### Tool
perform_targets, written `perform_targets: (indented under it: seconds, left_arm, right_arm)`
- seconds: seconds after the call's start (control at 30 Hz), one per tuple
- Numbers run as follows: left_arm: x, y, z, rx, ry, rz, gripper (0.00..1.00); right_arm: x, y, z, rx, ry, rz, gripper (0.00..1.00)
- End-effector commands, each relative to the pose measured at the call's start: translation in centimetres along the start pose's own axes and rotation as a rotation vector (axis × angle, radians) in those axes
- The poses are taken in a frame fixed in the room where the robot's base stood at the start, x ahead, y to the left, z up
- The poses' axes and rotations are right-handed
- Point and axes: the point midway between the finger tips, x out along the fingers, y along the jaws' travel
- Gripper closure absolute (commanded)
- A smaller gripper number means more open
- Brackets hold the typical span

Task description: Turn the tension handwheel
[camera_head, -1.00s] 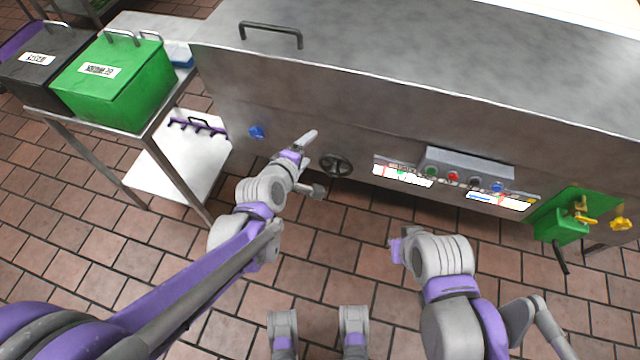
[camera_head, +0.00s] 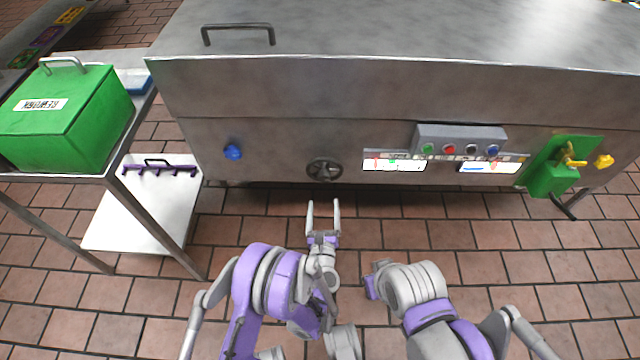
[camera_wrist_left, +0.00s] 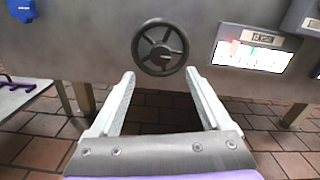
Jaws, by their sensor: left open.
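The tension handwheel (camera_head: 324,169) is a dark spoked wheel low on the front of the steel machine. In the left wrist view the handwheel (camera_wrist_left: 160,47) shows whole, centred just beyond the fingertips. My left gripper (camera_head: 323,203) is open and empty, pointing at the wheel from the near side, apart from it. Its two fingers (camera_wrist_left: 158,78) are spread below the wheel in the left wrist view. My right arm (camera_head: 405,287) is at the lower middle; its fingers are not clearly seen.
Right of the wheel are a button box (camera_head: 460,139) and labels. A blue knob (camera_head: 232,152) is to its left. A green bracket (camera_head: 551,178) is at far right. A cart with a green box (camera_head: 66,118) stands at left. The tiled floor before the machine is clear.

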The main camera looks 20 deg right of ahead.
Motion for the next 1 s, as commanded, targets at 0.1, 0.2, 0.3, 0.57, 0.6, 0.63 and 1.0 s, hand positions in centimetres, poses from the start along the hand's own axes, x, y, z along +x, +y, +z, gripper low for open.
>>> perform_targets:
  seconds: [0.1,0.2,0.3,0.57,0.6,0.63,1.0]
  left_arm:
    - [1.8,0.1,0.1,0.003,0.0,0.001,0.19]
    - [3.7,0.1,0.1,0.004,0.0,0.002,0.19]
    - [5.7,0.1,0.1,0.005,0.0,0.001,0.19]
    - [9.4,0.1,0.1,0.005,0.001,0.0,0.19]
    - [9.7,0.1,0.1,0.006,0.001,0.0,0.19]
    - [9.9,0.1,0.1,0.006,0.001,0.0,0.19]
    - [10.2,0.1,0.2,0.006,0.001,-0.001,0.24]
  right_arm:
    - [0.0,0.0,0.0,0.0,0.0,0.0,1.0]
    - [0.1,0.0,0.0,0.0,0.0,0.0,1.0]
    - [0.3,0.0,0.1,0.0,-0.001,0.0,1.0]
    - [0.6,0.0,0.2,0.0,-0.002,0.0,1.0]
    - [0.6,0.0,0.2,0.0,-0.002,0.0,1.0]
    - [0.6,0.0,0.2,0.0,-0.002,0.0,1.0]
    - [0.6,0.0,0.2,0.0,-0.002,0.0,1.0]
